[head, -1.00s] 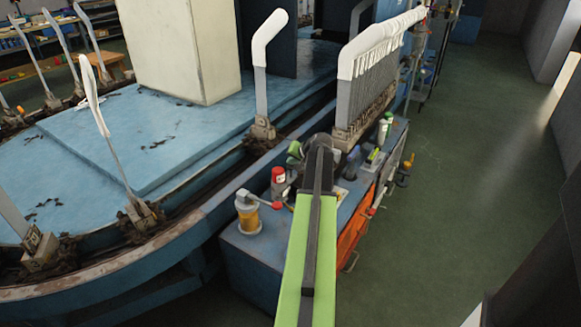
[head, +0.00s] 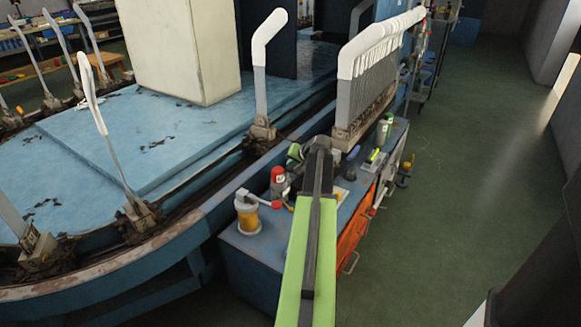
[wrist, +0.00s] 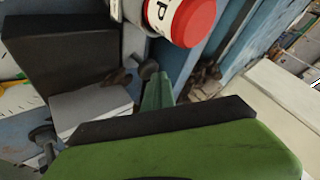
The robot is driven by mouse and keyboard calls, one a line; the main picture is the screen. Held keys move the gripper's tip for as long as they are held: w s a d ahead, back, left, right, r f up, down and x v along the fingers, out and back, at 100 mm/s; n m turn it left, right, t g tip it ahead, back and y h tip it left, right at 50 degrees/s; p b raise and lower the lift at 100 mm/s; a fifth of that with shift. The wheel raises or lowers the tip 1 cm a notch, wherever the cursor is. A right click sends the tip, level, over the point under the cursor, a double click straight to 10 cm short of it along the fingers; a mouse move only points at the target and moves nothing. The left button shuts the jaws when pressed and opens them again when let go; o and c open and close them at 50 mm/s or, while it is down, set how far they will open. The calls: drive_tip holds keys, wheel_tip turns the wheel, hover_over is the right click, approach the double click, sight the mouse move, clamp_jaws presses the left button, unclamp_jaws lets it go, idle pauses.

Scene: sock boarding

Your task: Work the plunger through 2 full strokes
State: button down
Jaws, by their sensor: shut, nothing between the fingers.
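My gripper (head: 297,152) is at the far end of my lime-green arm, above the blue cabinet; the arm partly hides it. In the wrist view, its green body and dark pad (wrist: 160,122) fill the bottom, and it is shut and empty. A red-capped white cylinder (wrist: 178,18) is just beyond it at the top of that view. It also stands behind the yellow jar in the head view (head: 278,177). The yellow jar (head: 248,217) has a grey top and a side lever ending in a red knob (head: 277,204). I cannot tell which part is the plunger.
The blue cabinet (head: 250,255) carries several small bottles and tools at its right end. A row of upright forms with white socks (head: 385,45) stands behind. A large blue machine (head: 120,150) with single forms fills the left. The green floor (head: 460,170) is open at right.

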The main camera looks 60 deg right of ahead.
sight(292, 169)
drive_tip(key=shift+f+b, duration=0.5)
drive_tip(key=shift+f, duration=0.1)
drive_tip(key=shift+r, duration=0.15)
idle(0.4)
drive_tip(key=shift+r+p, duration=1.6)
drive_tip(key=shift+p, duration=0.15)
wheel_tip(292, 169, up, 5)
drive_tip(key=p, duration=0.5)
